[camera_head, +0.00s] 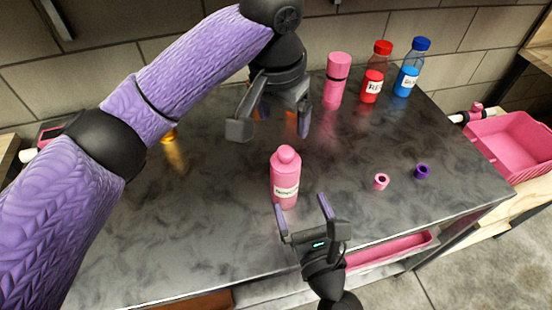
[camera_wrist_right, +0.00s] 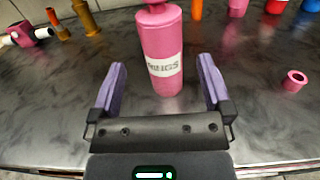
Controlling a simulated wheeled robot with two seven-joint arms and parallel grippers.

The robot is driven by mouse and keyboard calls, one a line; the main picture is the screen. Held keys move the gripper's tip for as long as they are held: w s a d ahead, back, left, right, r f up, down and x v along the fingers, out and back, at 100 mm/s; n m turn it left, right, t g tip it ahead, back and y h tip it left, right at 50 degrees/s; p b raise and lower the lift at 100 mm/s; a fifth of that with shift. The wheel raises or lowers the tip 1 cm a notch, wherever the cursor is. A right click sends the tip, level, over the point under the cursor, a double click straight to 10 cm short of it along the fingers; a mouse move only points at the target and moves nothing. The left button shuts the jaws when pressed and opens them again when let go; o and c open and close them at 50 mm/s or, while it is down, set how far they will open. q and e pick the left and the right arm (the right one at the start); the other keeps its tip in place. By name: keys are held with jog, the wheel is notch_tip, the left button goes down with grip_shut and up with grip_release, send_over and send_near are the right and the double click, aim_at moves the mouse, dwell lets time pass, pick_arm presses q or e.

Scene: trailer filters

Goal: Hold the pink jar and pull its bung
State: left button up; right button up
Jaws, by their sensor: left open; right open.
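The pink jar (camera_head: 285,180) stands upright on the grey table, with a white label on its front and a rounded pink bung (camera_head: 286,154) in its top. In the right wrist view the jar (camera_wrist_right: 163,50) stands ahead of the fingers, and its top is cut off by the frame. My right gripper (camera_head: 302,206) is open and empty, just in front of the jar, its fingers pointing at it. My left gripper (camera_head: 270,128) is open and empty above and behind the jar, fingers pointing down, apart from the bung.
A taller pink container (camera_head: 336,80), a red bottle (camera_head: 376,72) and a blue bottle (camera_head: 408,68) stand at the back right. A pink ring (camera_head: 381,181) and a purple ring (camera_head: 422,172) lie to the right. A pink bin (camera_head: 515,145) is beyond the table's right edge.

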aim_at(286, 151)
pick_arm(q)
jog(key=shift+r, duration=0.1)
pick_arm(e)
jog(key=x, duration=1)
grip_shut()
pick_arm(q)
jog(key=f, duration=0.3)
jog(key=w+f, duration=0.1)
jog(key=f, duration=0.6)
jog(key=shift+w+d, duration=0.15)
jog(key=shift+d, duration=0.25)
